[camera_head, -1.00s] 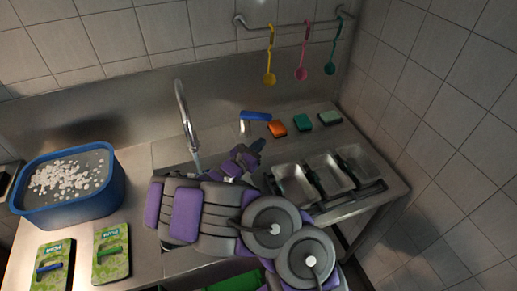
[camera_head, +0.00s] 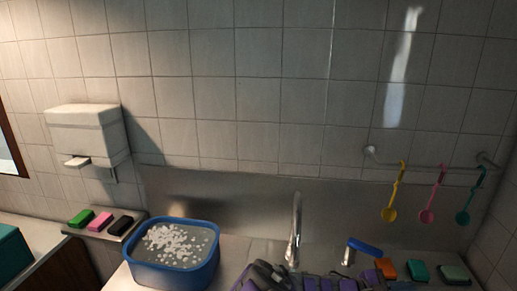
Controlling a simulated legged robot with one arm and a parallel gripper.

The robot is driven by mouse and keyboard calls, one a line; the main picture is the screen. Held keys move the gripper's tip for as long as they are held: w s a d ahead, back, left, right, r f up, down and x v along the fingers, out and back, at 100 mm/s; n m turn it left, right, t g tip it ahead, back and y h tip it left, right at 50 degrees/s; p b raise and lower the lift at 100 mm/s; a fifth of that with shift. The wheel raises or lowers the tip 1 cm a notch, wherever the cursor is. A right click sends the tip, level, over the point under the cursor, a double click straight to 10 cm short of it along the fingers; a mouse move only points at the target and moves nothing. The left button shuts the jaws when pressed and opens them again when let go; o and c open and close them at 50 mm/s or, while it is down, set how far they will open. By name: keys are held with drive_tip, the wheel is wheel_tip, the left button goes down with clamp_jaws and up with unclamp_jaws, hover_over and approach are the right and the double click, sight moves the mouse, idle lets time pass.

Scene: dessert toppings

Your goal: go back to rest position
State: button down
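My arm, in grey and purple, shows only at the bottom edge of the head view, low in front of the faucet (camera_head: 295,230). Its dark end (camera_head: 262,276) lies at the bottom centre, right of the blue tub. The fingers cannot be made out clearly, so I cannot tell whether the gripper is open or shut. Nothing is clearly seen held in it. The lower part of the arm is out of the picture.
A blue tub (camera_head: 172,278) with white bits stands left of the arm. Yellow, pink and teal ladles (camera_head: 428,215) hang from a rail. A dispenser (camera_head: 85,131) is on the wall.

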drive_tip(key=s+a+r+m+g+y, duration=0.1)
drive_tip(key=s+r+m+g+y, duration=0.15)
drive_tip(key=s+m, duration=0.4)
drive_tip(key=s+a+r+m+g+y, duration=0.1)
drive_tip(key=s+r+m+g+y, duration=0.2)
drive_tip(key=s, duration=0.7)
drive_tip(key=s+a+m+t+y, duration=0.1)
drive_tip(key=s+a+y, duration=0.3)
drive_tip(key=a, duration=0.3)
drive_tip(key=s+a+f+m+y, duration=0.1)
drive_tip(key=s+a+m+y, duration=0.1)
drive_tip(key=s+a+y, duration=0.2)
drive_tip(key=s+a+f+m+t+y, duration=0.1)
drive_tip(key=s+a+y, duration=0.3)
drive_tip(key=a, duration=0.6)
drive_tip(key=shift+s+a+t, duration=0.15)
drive_tip(key=shift+s+t, duration=0.1)
drive_tip(key=shift+t, duration=0.1)
idle(3.9)
